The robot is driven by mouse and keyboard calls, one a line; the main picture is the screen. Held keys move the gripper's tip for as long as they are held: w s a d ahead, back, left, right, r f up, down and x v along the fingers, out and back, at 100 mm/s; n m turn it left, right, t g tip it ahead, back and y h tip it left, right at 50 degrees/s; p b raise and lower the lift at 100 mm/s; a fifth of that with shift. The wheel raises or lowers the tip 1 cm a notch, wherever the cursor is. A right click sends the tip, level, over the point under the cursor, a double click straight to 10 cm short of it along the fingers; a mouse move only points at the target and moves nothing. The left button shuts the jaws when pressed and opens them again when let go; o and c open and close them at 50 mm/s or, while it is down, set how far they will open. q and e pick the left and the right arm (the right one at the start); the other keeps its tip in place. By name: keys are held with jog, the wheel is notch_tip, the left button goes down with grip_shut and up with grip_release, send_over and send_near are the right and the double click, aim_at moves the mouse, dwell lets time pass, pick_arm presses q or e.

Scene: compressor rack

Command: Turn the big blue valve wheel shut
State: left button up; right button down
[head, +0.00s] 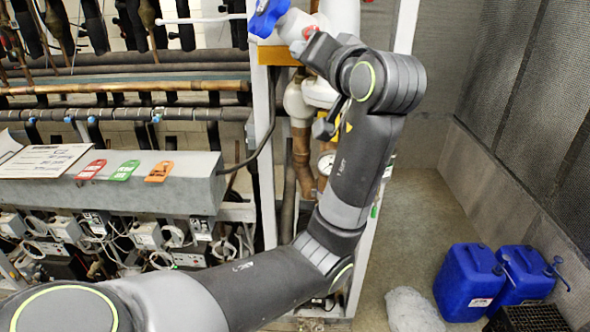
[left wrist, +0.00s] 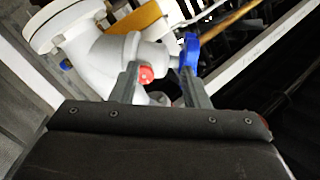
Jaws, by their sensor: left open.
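The blue valve wheel (head: 268,18) is at the top edge of the head view, partly cut off, on a white valve body. In the left wrist view the wheel (left wrist: 190,52) shows nearly edge-on at the tip of the right-hand finger. My left gripper (left wrist: 160,68) is open, its fingers apart in front of the white valve body (left wrist: 118,48). A red cap (left wrist: 146,75) shows beside the left-hand finger. I cannot tell whether a finger touches the wheel. In the head view the left gripper (head: 306,48) is just right of and below the wheel, partly hidden by its wrist.
White uprights and copper pipes (head: 301,160) stand close behind my left arm. A grey box with red, green (head: 124,171) and orange tags is at left. Two blue canisters (head: 468,283) stand on the floor at right. The floor between is mostly clear.

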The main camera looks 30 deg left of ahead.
pick_arm(q)
jog(key=a+f+m+h, duration=0.3)
jog(key=f+h, duration=0.1)
jog(key=f, duration=1.9)
jog(key=shift+s, duration=0.3)
pick_arm(e)
jog(key=shift+s+d, duration=0.25)
jog(key=shift+f, duration=0.1)
